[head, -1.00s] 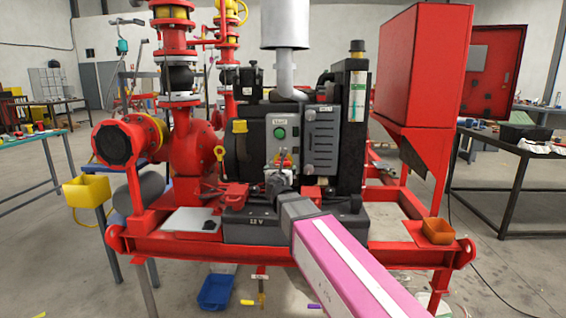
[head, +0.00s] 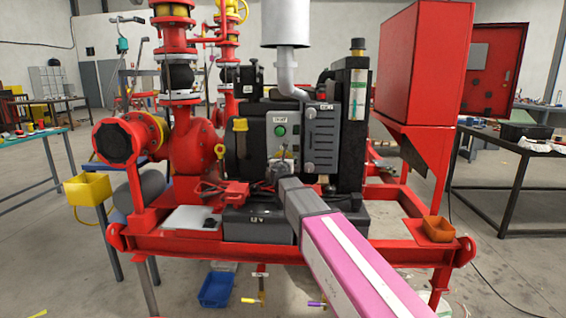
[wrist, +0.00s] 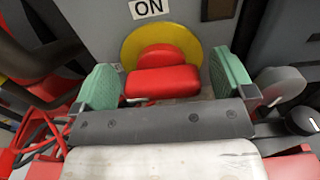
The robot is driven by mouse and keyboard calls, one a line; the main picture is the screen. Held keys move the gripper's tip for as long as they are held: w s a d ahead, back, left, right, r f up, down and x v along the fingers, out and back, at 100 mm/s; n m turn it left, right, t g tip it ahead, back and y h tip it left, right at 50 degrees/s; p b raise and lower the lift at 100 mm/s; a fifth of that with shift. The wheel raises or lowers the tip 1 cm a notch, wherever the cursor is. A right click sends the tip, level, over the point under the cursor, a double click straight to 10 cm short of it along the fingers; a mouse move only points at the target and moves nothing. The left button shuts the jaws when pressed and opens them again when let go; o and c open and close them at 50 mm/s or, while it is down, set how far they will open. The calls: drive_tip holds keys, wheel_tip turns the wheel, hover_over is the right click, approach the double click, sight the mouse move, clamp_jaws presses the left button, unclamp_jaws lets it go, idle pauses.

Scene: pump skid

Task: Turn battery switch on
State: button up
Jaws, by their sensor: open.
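The battery switch is a red handle (wrist: 162,80) on a round yellow plate (wrist: 133,46), under a label (wrist: 149,8) reading ON, in the wrist view. My gripper (wrist: 170,88) is open, with one green-padded finger on each side of the red handle and gaps visible between pads and handle. I cannot tell whether either pad touches it. In the head view my gripper (head: 284,170) is at the front of the engine panel, and my arm hides most of the switch there.
A black 12 V battery (head: 257,222) sits on the red skid frame (head: 200,245) below the panel. Red clamps with cables (head: 232,192) lie on top at left. In the wrist view a dark knob (wrist: 302,121) is close on the right.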

drive_tip(key=shift+c, duration=0.3)
drive_tip(key=c, duration=0.8)
drive_tip(key=shift+m, duration=0.4)
drive_tip(key=m, duration=0.3)
drive_tip(key=shift+d+m, duration=0.15)
drive_tip(key=shift+m, duration=0.25)
drive_tip(key=m, duration=0.4)
drive_tip(key=shift+d+f+m, duration=0.15)
drive_tip(key=shift+m, duration=0.15)
drive_tip(key=m, duration=0.4)
drive_tip(key=shift+d+f, duration=0.1)
drive_tip(key=shift+f, duration=0.05)
drive_tip(key=m, duration=0.4)
drive_tip(key=shift+s+f+m, duration=0.1)
drive_tip(key=shift+f+m, duration=0.05)
drive_tip(key=shift+m, duration=0.15)
